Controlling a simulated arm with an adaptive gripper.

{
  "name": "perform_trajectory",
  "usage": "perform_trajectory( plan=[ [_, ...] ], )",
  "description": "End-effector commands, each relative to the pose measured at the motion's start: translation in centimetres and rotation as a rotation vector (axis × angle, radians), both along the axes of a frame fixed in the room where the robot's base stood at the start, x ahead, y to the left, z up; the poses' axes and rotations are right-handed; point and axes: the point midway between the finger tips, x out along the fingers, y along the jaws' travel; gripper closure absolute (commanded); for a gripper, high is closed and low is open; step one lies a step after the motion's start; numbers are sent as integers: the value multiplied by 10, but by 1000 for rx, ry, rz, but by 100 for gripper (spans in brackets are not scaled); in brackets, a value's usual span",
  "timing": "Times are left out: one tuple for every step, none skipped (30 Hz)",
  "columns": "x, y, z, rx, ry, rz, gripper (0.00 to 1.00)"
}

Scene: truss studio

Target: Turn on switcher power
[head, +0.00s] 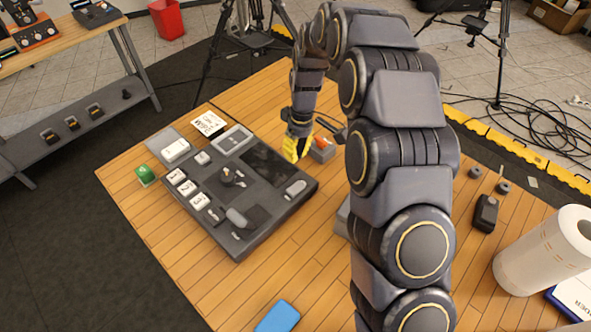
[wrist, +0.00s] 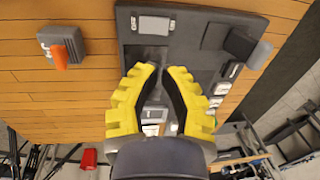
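A small grey box (head: 322,155) with an orange lever (head: 320,142) stands on the wooden table just past the far right edge of a dark control board (head: 270,215). In the wrist view the box (wrist: 72,40) is at upper left, its orange lever (wrist: 60,57) sticking out and its white marking too small to read. The board (wrist: 130,60) carries white buttons numbered 1, 2, 3 (head: 187,188). My gripper (head: 296,150) has yellow fingers and is over the board's far edge, left of the box. In the wrist view the fingers (wrist: 161,70) stand apart with nothing between them.
A blue item (head: 278,317) is at the table's front. A paper roll (head: 545,255) and a black device (head: 486,213) are at right. Tripods and cables stand beyond the table.

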Motion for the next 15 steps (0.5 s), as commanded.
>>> perform_trajectory(
  plan=[
    [1,-1,9,0,-3,0,100],
    [1,-1,12,0,-3,0,100],
    [2,-1,16,1,-4,0,100],
    [2,-1,19,0,-3,0,100],
    [2,-1,21,0,-3,0,100],
    [2,-2,24,0,-1,0,100],
    [2,-2,25,-1,-1,0,100],
    [2,-2,26,0,0,0,100],
    [2,-2,27,0,0,0,100],
    [2,-2,27,0,0,0,100],
    [2,-2,28,0,0,0,100],
    [2,-2,28,0,0,0,100],
    [2,-2,28,0,0,0,100],
    [2,-2,27,0,0,0,100],
    [2,-2,27,0,0,0,100]
  ],
)
